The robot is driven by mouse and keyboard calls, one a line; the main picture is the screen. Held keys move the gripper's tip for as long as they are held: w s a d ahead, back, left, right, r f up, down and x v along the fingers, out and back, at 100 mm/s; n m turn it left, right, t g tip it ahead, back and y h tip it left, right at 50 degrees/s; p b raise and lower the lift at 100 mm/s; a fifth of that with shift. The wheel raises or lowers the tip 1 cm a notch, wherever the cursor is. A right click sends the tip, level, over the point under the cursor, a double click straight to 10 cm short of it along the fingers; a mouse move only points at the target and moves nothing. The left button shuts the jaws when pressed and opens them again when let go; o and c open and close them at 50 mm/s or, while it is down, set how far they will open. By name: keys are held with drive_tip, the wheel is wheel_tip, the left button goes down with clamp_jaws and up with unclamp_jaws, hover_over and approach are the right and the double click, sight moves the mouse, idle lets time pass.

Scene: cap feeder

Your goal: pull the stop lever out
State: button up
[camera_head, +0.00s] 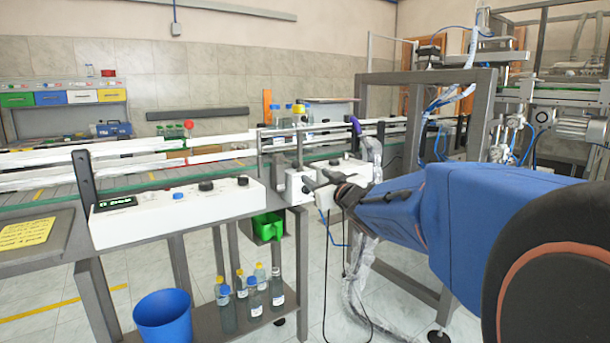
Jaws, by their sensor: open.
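A grey upright post with a yellow top (299,112) stands just above the box. A purple curved part (355,125) is at the conveyor rail, above and right of my gripper.
A white control panel (180,212) with knobs lies left of the gripper. The conveyor (140,178) runs behind it. Below are a green bin (268,227), several bottles (254,299) on a shelf and a blue bucket (164,317). A grey metal frame (489,110) stands right.

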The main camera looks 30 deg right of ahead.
drive_tip(key=shift+s+a, duration=0.15)
drive_tip(key=shift+s, duration=0.65)
drive_tip(key=shift+s+a, duration=0.1)
drive_tip(key=shift+s, duration=0.7)
drive_tip(key=shift+f, duration=0.1)
drive_tip(key=s+a+f+g+y, duration=0.1)
drive_tip(key=s+a+f+g, duration=0.5)
drive_tip(key=s+a+f, duration=0.3)
drive_tip(key=s+a+f+g+y, duration=0.1)
drive_tip(key=s+a+f+g, duration=0.6)
drive_tip(key=s+a+f, duration=0.3)
drive_tip(key=s+f, duration=0.4)
drive_tip(key=s, duration=0.1)
drive_tip(key=shift+s+a+y, duration=0.25)
drive_tip(key=shift+s+y, duration=0.05)
drive_tip(key=shift+y, duration=0.1)
drive_tip(key=shift+o, duration=0.3)
drive_tip(key=shift+w, duration=0.1)
idle(0.5)
